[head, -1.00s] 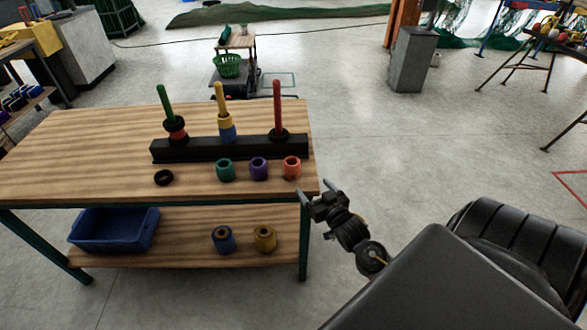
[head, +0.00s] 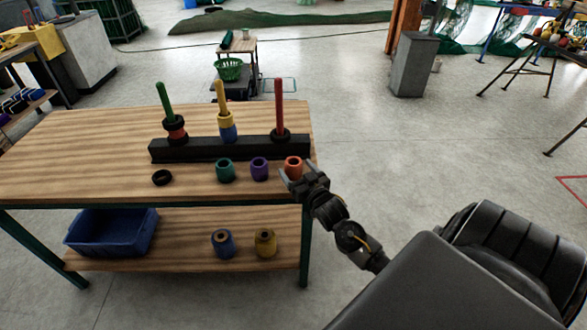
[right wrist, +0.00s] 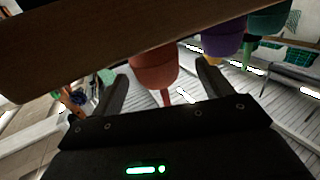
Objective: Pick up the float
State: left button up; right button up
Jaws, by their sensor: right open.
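The orange float (head: 293,165) stands upright at the table's right front corner. A purple float (head: 259,168) and a green float (head: 225,170) stand in a row to its left. My right gripper (head: 299,177) is open at the near right side of the orange float. In the right wrist view, which looks upside down, the orange float (right wrist: 154,68) shows between the two spread fingers, and I cannot tell whether they touch it. The purple float (right wrist: 222,40) is close beside one finger. My left gripper is not in view.
A black rack (head: 200,149) with green, yellow and red pegs holding rings and floats stands behind the row. A black ring (head: 162,178) lies at left. The lower shelf (head: 185,258) holds a blue bin (head: 112,236), a blue float (head: 222,243) and a yellow float (head: 265,242).

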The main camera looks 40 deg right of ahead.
aim_at(291, 161)
jog(key=x, duration=0.4)
jog(key=shift+w+d+f+p, duration=0.15)
jog(key=shift+d+p, duration=0.1)
jog(key=shift+p, duration=0.15)
jog(key=shift+w+d, duration=0.1)
jog(key=shift+w, duration=0.3)
jog(key=c, duration=1.1)
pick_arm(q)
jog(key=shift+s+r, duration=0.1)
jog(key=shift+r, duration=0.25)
pick_arm(e)
jog(key=shift+s+r, duration=0.45)
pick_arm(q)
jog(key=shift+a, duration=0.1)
pick_arm(e)
jog(key=shift+s+a+r, duration=0.5)
jog(key=shift+s+r, duration=0.7)
jog(key=shift+s, duration=0.95)
jog(key=shift+s+a+r, duration=0.5)
jog(key=shift+s+r, duration=0.7)
jog(key=shift+s, duration=0.9)
jog(key=shift+s+a+r, duration=0.45)
jog(key=shift+s+r, duration=0.75)
jog(key=shift+s, duration=0.95)
